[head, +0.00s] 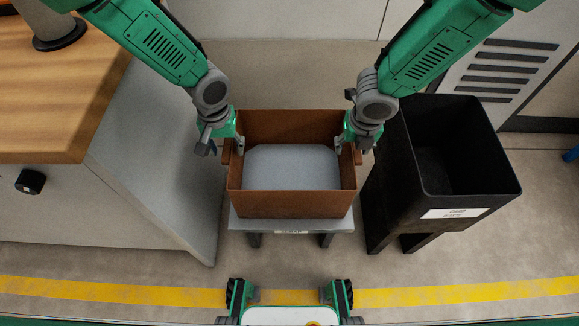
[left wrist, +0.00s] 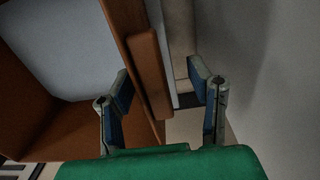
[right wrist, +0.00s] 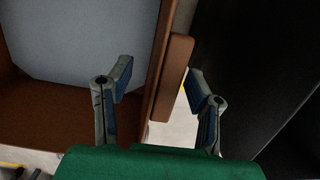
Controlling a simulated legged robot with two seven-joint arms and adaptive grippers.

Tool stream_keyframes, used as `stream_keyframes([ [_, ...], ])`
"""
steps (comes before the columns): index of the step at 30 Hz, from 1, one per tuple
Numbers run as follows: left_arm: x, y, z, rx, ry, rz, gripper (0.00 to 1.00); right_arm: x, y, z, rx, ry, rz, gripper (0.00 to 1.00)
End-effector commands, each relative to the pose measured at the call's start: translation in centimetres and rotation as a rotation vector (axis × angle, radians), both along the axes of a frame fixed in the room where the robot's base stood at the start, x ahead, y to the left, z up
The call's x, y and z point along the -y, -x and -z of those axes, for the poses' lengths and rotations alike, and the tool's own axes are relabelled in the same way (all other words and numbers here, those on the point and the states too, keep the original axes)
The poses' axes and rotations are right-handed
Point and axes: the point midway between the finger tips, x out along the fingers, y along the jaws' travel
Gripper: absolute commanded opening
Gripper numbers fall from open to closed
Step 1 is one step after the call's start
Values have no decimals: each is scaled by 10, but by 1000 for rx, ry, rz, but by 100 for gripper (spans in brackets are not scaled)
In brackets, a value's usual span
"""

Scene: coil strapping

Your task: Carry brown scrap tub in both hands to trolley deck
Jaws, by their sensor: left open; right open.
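The brown scrap tub (head: 292,204), an open box with a pale grey floor, sits level on a small grey stand (head: 291,225) in the head view. My left gripper (head: 222,148) is at the tub's left side, open. In the left wrist view its fingers (left wrist: 161,88) stand on either side of the tub's brown side handle (left wrist: 150,75). My right gripper (head: 352,148) is at the right side, open. In the right wrist view its fingers (right wrist: 160,90) straddle the other handle (right wrist: 171,80). Contact with either handle is not clear. I cannot identify a trolley deck.
A black bin (head: 440,205) with a white label stands close at the right of the tub. A grey cabinet (head: 150,170) with a wooden top (head: 60,110) stands at the left. A yellow floor line (head: 430,296) crosses the clear floor in front.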

Motion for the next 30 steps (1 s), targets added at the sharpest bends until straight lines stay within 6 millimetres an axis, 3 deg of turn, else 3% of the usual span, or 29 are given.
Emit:
stream_keyframes([
  [7,2,0,0,0,-3,2,47,2,0,1,-1,-3,3,47],
  [8,2,0,0,0,-3,2,40,2,0,1,-1,-3,3,40],
  [11,1,0,0,-1,-1,2,4,1,0,1,-1,-1,2,4],
  [12,1,0,0,-1,-1,2,0,1,0,1,-1,0,2,0],
  [30,-1,0,-9,1,-4,1,0,2,-1,-9,2,1,1,0],
])
